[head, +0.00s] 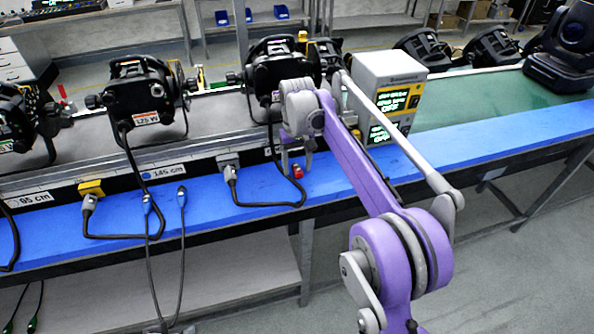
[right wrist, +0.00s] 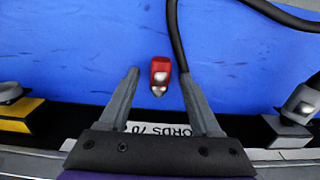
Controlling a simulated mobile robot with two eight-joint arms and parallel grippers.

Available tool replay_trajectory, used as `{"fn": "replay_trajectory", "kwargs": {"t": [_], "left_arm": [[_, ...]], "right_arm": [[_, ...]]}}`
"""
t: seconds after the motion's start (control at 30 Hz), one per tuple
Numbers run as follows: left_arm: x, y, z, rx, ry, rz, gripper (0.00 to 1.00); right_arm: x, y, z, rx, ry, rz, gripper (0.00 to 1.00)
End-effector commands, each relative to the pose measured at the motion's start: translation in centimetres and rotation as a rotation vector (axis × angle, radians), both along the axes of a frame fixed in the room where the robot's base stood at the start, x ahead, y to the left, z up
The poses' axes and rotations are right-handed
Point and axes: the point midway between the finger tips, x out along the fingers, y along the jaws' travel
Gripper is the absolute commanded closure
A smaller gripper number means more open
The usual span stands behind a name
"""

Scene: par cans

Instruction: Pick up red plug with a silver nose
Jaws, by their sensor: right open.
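The red plug (right wrist: 160,72) with a silver nose lies on the blue mat (right wrist: 95,40) in the right wrist view. Its silver nose points down in the picture, toward my gripper. My right gripper (right wrist: 160,88) is open, with one finger on each side of the plug's nose end and no visible contact. In the head view the red plug (head: 298,170) shows small beside my right gripper (head: 284,158), which is partly hidden by my purple arm. My left gripper is not in view.
A black cable (right wrist: 174,35) runs just right of the plug. A yellow connector block (right wrist: 20,114) and a grey one (right wrist: 287,130) flank the gripper. Black lamp fixtures (head: 145,98) and a grey-yellow box (head: 385,75) stand behind the blue strip.

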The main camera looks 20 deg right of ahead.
Motion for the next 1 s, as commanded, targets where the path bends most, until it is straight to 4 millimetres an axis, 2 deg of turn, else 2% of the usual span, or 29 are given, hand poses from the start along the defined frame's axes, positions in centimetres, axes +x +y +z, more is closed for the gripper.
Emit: {"fn": "replay_trajectory", "kwargs": {"t": [0.07, 0.4, 0.43, 0.83, 1.0], "left_arm": [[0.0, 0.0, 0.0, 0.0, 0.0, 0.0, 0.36], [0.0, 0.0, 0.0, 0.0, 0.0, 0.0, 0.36], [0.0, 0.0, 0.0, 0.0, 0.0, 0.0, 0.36], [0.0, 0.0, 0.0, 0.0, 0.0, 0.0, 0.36], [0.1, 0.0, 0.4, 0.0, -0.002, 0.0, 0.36]], "right_arm": [[0.0, 0.0, 0.0, 0.0, 0.0, 0.0, 0.35], [0.0, 0.0, 0.0, 0.0, 0.0, 0.0, 0.97], [0.0, 0.0, 0.0, 0.0, 0.0, 0.0, 1.0], [0.0, 0.0, 0.2, 0.0, 0.0, 0.0, 1.0], [0.0, 0.0, 2.4, 0.0, 0.0, 0.0, 1.0]]}}
